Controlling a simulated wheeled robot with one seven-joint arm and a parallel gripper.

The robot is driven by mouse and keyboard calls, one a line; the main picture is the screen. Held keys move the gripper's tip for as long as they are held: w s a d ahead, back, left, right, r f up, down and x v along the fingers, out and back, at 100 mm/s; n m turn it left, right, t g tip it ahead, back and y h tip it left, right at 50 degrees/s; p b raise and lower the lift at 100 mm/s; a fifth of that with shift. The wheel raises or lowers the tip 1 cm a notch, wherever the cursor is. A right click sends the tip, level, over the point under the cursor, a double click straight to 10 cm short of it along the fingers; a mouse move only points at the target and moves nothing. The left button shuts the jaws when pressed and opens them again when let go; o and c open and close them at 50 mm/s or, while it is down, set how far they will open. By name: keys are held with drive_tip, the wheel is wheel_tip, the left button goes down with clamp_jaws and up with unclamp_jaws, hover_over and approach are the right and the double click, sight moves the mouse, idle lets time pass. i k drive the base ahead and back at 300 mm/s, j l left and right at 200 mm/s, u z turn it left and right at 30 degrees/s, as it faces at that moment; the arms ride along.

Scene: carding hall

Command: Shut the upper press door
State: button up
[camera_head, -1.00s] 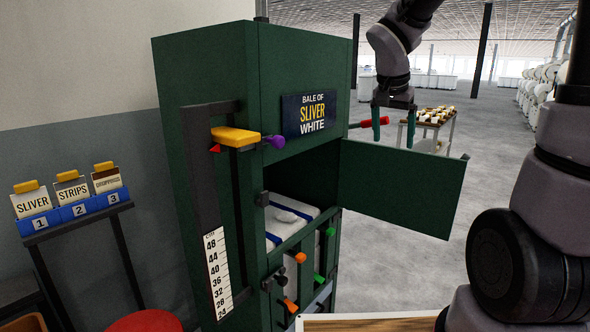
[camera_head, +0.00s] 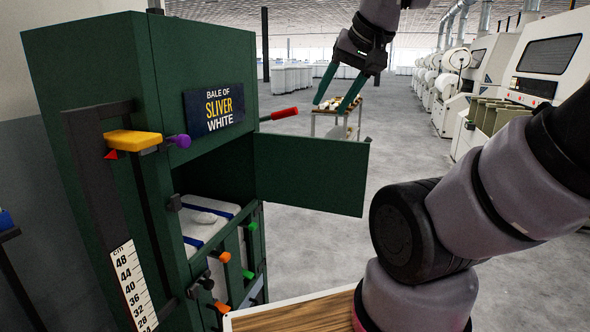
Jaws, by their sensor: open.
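The green press (camera_head: 98,60) stands at the left. Its upper door (camera_head: 309,174) hangs open, swung out to the right of the opening, where a white bale (camera_head: 206,208) with blue bands shows inside. My gripper (camera_head: 333,106) points down above and beyond the door's upper edge, its two green fingers spread and empty. It looks apart from the door, though the depth gap is hard to judge.
A red handle (camera_head: 284,113) sticks out of the press above the door. A yellow pointer (camera_head: 133,139) with a purple knob (camera_head: 180,141) juts from the front. A wooden top (camera_head: 300,316) lies below. A cart (camera_head: 340,123) stands behind my gripper.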

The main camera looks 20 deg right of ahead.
sight(328, 175)
drive_tip(key=i+l+z, duration=0.1)
drive_tip(key=z, duration=1.25)
drive_tip(key=i+z, duration=0.1)
drive_tip(key=i, duration=2.3)
drive_tip(key=i+l+u, duration=0.15)
drive_tip(key=i, duration=1)
drive_tip(key=i+l+u, duration=0.1)
drive_tip(key=u, duration=3.9)
drive_tip(key=k+j+z, duration=0.35)
drive_tip(key=k+j, duration=0.5)
drive_tip(key=k, duration=0.05)
